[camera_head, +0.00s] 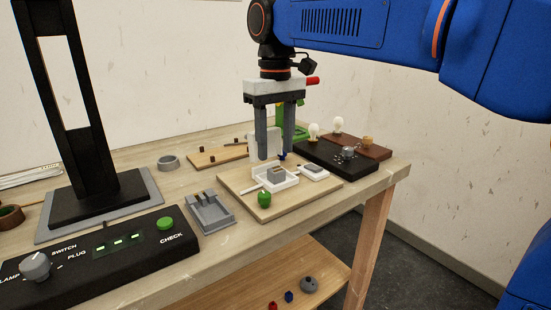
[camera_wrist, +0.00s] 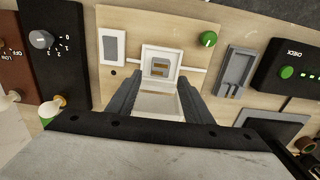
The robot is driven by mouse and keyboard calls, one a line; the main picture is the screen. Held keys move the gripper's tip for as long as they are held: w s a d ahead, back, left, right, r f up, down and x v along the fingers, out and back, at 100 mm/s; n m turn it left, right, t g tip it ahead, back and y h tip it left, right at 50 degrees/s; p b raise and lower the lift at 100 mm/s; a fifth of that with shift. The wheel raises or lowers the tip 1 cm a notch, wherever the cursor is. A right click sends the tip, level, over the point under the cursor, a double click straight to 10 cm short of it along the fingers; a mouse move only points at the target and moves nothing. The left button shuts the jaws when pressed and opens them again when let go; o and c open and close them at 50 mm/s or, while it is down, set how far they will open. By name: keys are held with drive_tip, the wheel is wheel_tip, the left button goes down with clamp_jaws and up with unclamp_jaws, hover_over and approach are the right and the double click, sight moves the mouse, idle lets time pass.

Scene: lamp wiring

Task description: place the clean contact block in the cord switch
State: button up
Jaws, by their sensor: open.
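The cord switch (camera_head: 291,184) is an open white housing on a light wooden board, with a white cord at its side. A grey contact block (camera_head: 276,175) sits inside it; the wrist view shows the block (camera_wrist: 160,68) with brass strips, within the white walls of the switch (camera_wrist: 147,52). I cannot tell whether the block is clean.
A grey holder (camera_head: 211,213) stands left of the board (camera_head: 240,182), with a green knob (camera_head: 264,198) at the board's front. A small white part (camera_head: 314,172) lies to the right. A black check box (camera_head: 100,260) and a dark lamp base (camera_head: 335,158) flank the area.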

sight(276, 169)
wheel_tip(276, 169, up, 7)
drive_tip(key=shift+r, duration=0.15)
drive_tip(key=shift+d, duration=0.1)
drive_tip(key=s+d+f+m+t, duration=0.1)
drive_tip(key=s+d+f+m, duration=0.1)
drive_tip(key=s+d+f, duration=0.5)
drive_tip(key=s+d+f+m+t, duration=0.15)
drive_tip(key=d+f, duration=0.35)
drive_tip(key=d, duration=0.5)
drive_tip(key=s+d+f+m+t, duration=0.1)
drive_tip(key=s+d+f, duration=0.4)
drive_tip(key=f, duration=0.4)
drive_tip(key=s+d+f+m+t, duration=0.1)
drive_tip(key=s+d+f, duration=0.4)
drive_tip(key=f, duration=0.5)
drive_tip(key=s+m, duration=0.1)
drive_tip(key=s, duration=0.1)
drive_tip(key=shift+s, duration=0.35)
drive_tip(key=shift+d, duration=0.1)
drive_tip(key=shift+c, duration=0.7)
